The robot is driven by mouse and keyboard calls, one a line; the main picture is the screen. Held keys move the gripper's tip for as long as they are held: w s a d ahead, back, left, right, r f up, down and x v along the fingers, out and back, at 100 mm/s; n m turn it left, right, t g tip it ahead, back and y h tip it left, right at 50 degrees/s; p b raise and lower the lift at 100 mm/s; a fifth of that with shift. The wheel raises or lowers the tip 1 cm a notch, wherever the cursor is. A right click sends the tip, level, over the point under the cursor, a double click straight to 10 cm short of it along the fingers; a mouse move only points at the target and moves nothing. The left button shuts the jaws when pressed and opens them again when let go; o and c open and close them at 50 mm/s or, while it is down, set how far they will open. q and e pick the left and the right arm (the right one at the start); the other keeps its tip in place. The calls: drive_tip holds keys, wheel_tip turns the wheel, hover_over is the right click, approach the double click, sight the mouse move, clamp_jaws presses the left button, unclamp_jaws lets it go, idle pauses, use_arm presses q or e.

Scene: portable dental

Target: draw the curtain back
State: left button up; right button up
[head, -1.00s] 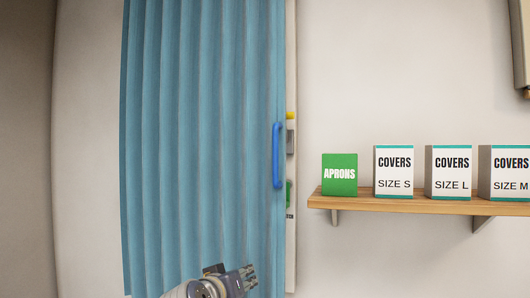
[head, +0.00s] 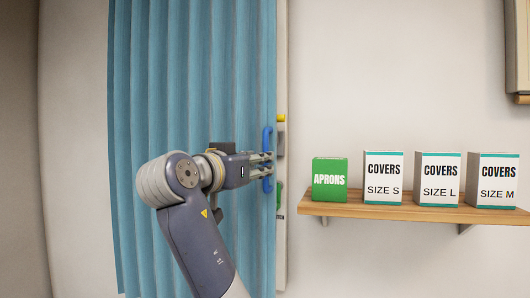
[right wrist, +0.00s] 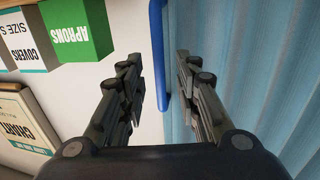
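The blue pleated curtain (head: 190,90) hangs down the left-centre of the head view, and it fills the right side of the right wrist view (right wrist: 260,60). A blue upright handle (head: 267,139) is on its right edge. My right gripper (head: 264,165) is at the handle's middle, reaching from the left in front of the curtain. In the right wrist view the gripper's fingers (right wrist: 160,78) are apart, with the handle (right wrist: 158,45) showing in the gap between them. I cannot tell whether either finger touches it. My left gripper is not in view.
Right of the curtain, a wooden shelf (head: 400,212) carries a green aprons box (head: 330,180) and several white covers boxes (head: 383,178). A narrow panel (head: 282,235) with yellow and green items shows behind the curtain's edge. A chart box (right wrist: 22,125) shows in the right wrist view.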

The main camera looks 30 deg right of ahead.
sight(266, 185)
drive_tip(key=p+x, duration=0.1)
drive_tip(key=x, duration=0.3)
drive_tip(key=shift+r+p, duration=0.1)
drive_tip(key=shift+p, duration=0.25)
drive_tip(key=shift+w+d, duration=0.2)
drive_tip(key=shift+d, duration=0.15)
clamp_jaws()
